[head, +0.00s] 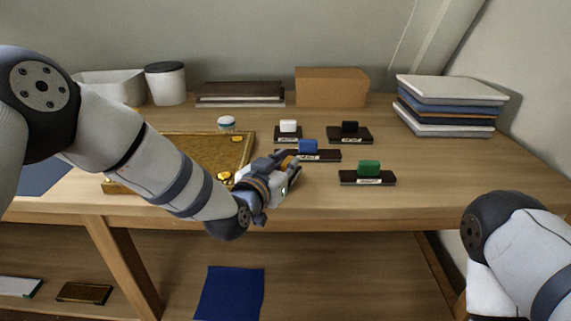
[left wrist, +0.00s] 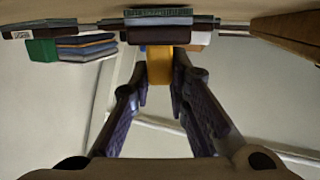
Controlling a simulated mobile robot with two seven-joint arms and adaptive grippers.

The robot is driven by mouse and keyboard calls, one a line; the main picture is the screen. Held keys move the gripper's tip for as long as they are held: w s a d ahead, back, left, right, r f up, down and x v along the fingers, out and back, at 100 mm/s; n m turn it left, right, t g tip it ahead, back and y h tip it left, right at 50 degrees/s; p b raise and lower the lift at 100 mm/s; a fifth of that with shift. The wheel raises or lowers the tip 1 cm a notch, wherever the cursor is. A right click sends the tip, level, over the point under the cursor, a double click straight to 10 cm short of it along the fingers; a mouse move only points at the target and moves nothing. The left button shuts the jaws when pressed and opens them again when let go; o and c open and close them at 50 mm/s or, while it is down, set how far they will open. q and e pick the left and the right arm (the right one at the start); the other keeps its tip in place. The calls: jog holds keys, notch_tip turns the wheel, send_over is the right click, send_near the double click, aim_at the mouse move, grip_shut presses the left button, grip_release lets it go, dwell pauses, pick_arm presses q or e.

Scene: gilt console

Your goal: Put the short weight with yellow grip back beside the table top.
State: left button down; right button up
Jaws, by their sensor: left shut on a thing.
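The weight with yellow grip shows in the left wrist view as a yellow grip (left wrist: 159,67) under a dark body, since the picture is upside down. My left gripper (head: 284,170) is shut on that grip; it also shows in the left wrist view (left wrist: 160,92). In the head view the gripper hides most of the weight; only a bit of yellow shows. I cannot tell whether it touches the table. The gilt table top (head: 203,148) lies flat to the left of the gripper, partly behind my left arm. My right gripper is not in view.
Dark weights with white (head: 289,127), black (head: 350,129), blue (head: 308,146) and green (head: 369,168) grips stand right of the table top. A small jar (head: 226,123), cardboard box (head: 331,87) and book stack (head: 449,106) stand behind. The right front of the workbench (head: 470,178) is clear.

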pick_arm(q)
jog(key=shift+f, duration=0.15)
jog(key=c, duration=1.5)
grip_release()
jog(key=shift+c, duration=0.2)
